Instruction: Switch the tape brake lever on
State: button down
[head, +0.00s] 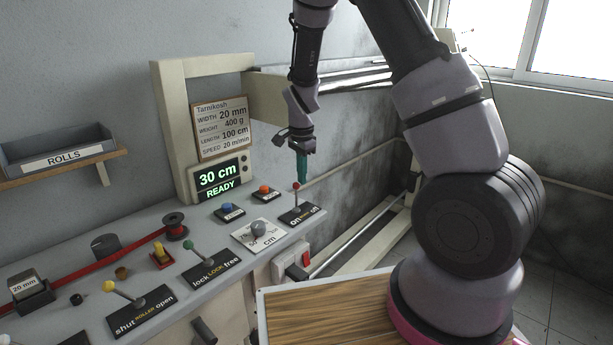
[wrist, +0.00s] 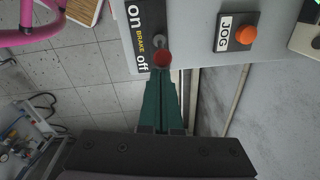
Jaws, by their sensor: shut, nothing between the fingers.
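The brake lever has a red knob (head: 297,187) on a thin rod. It rises from a black plate (head: 300,214) marked on, BRAKE and off, at the right end of the bench. In the wrist view the red knob (wrist: 163,58) appears beside the word off on the plate (wrist: 139,30). My gripper (head: 302,180) points down with its teal fingers shut and empty, right by the knob. In the wrist view its fingertips (wrist: 161,74) end just short of the knob in the picture; whether they touch it I cannot tell.
An orange JOG button (head: 264,191) and a blue button (head: 228,209) stand left of the lever. The display (head: 219,180) reads 30 cm READY.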

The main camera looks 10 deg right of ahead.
jog(key=shift+s+a, duration=0.25)
jog(key=shift+a, duration=0.1)
jog(key=shift+s+a+f, duration=0.1)
jog(key=shift+s+a, duration=0.6)
jog(key=shift+a, duration=0.15)
jog(key=shift+s+a+f, duration=0.1)
jog(key=shift+s+a, duration=0.55)
jog(key=shift+a, duration=0.2)
jog(key=shift+s+a, duration=0.15)
notch_tip(320, 180, up, 12)
jog(key=s, duration=0.1)
jog(key=shift+d+f, duration=0.15)
jog(key=shift+d, duration=0.1)
